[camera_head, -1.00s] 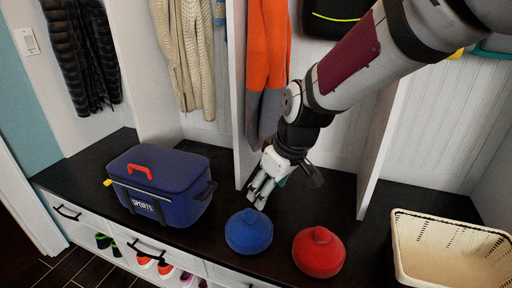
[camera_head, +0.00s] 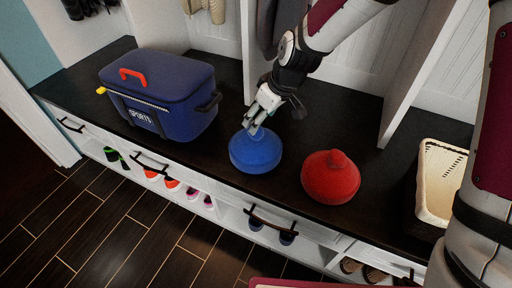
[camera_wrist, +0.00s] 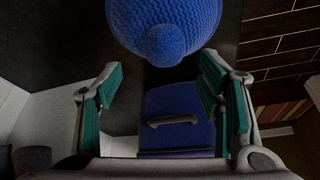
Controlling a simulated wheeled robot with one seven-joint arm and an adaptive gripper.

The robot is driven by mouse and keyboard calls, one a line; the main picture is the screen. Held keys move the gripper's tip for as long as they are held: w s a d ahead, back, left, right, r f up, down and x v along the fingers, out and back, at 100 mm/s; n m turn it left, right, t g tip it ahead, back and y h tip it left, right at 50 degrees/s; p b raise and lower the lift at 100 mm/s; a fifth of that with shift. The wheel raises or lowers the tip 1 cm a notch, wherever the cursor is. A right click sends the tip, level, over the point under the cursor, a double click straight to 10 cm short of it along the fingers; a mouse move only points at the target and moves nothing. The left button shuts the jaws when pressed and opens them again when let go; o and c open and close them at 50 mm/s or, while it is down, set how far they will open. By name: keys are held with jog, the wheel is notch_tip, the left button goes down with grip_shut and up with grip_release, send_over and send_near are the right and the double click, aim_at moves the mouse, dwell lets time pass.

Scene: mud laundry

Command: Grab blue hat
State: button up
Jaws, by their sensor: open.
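The blue hat (camera_head: 256,152) is a round knitted hat with a knob on top, sitting on the dark bench top. In the head view my gripper (camera_head: 254,124) is just above and behind it, its fingertips close to the knob. In the wrist view the blue hat (camera_wrist: 164,28) fills the top middle, its knob pointing toward the space between the fingers. My gripper (camera_wrist: 160,92) is open there, with green pads on both sides and nothing between them. Whether a fingertip touches the hat cannot be told.
A red hat (camera_head: 330,178) sits right of the blue one. A navy sports bag (camera_head: 160,90) stands to the left, and a cream basket (camera_head: 438,180) at the right. Upright white dividers stand behind. Shoes (camera_head: 168,181) sit in cubbies below the bench edge.

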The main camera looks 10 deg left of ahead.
aim_at(256, 140)
jog(key=shift+s+b+x, duration=0.15)
jog(key=shift+b+x, duration=0.5)
jog(key=shift+x, duration=0.7)
jog(key=shift+s+b+x, duration=0.2)
jog(key=shift+b+x, duration=0.4)
jog(key=shift+x, duration=0.75)
jog(key=shift+d, duration=0.1)
jog(key=shift+c, duration=0.2)
grip_shut()
